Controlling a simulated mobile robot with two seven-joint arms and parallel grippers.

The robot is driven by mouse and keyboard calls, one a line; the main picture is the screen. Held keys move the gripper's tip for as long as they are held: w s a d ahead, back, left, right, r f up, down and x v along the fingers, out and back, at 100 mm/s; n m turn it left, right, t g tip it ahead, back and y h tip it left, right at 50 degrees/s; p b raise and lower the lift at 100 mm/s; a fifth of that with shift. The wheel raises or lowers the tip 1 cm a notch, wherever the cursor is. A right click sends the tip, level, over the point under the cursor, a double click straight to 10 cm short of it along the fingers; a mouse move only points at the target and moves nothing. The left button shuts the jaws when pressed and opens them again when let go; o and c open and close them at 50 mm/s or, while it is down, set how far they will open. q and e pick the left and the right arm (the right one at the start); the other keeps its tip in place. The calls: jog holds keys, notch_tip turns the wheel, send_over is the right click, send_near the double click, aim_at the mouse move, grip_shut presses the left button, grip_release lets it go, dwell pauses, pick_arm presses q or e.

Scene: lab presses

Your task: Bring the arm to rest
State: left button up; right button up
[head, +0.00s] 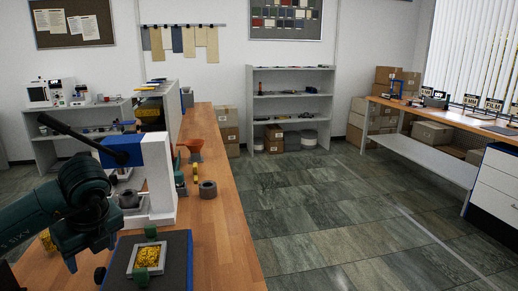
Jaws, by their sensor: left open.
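My left arm enters from the left. Its dark green gripper (91,250) is open, above the left part of the wooden bench and apart from the mould frame. A blue and white press (158,178) with a long black lever (75,136) stands on the bench just beyond my arm, which hides part of it. A pale metal mould frame (132,262) filled with yellow granules lies on a dark mat (177,262) at the near end. A green block sits at each of its two ends. My right gripper is not in view.
On the bench (225,215) stand a grey ring-shaped part (207,189) and an orange funnel (195,148). Grey shelves (291,80) and cartons stand along the back wall. Another bench (450,120) stands at right. The tiled floor between is clear.

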pick_arm(q)
jog(key=s+d+f+m+g+h, duration=0.1)
jog(key=s+d+f+m+h, duration=0.3)
jog(key=d, duration=0.6)
jog(key=s+d+f+m+g+h, duration=0.1)
jog(key=d+f+m+g+h, duration=0.15)
jog(key=d+f+h, duration=0.55)
jog(key=s+d+r+n+t+h+p, duration=0.1)
jog(key=s+d+r+n+t+h, duration=0.1)
jog(key=d+r+h, duration=0.5)
jog(key=s+d+r+n+t+h+p, duration=0.1)
jog(key=s+d+r+n+t+h, duration=0.15)
jog(key=d+h, duration=0.4)
jog(key=w+a+f+n+t+y, duration=0.3)
jog(key=n+t+y, duration=0.3)
jog(key=n+t, duration=0.15)
jog(key=w+a+f+n+t+y, duration=0.25)
jog(key=n+t+y, duration=0.3)
jog(key=n, duration=0.35)
jog(key=s+a+f+n+g+y, duration=0.2)
jog(key=s+f, duration=0.3)
jog(key=f, duration=0.4)
jog(key=s+a+f+n+g+y, duration=0.2)
jog(key=s+f, duration=0.4)
jog(key=f, duration=0.3)
jog(key=n+g+y, duration=0.1)
jog(key=n+y, duration=0.1)
jog(key=shift+a+g+y, duration=0.3)
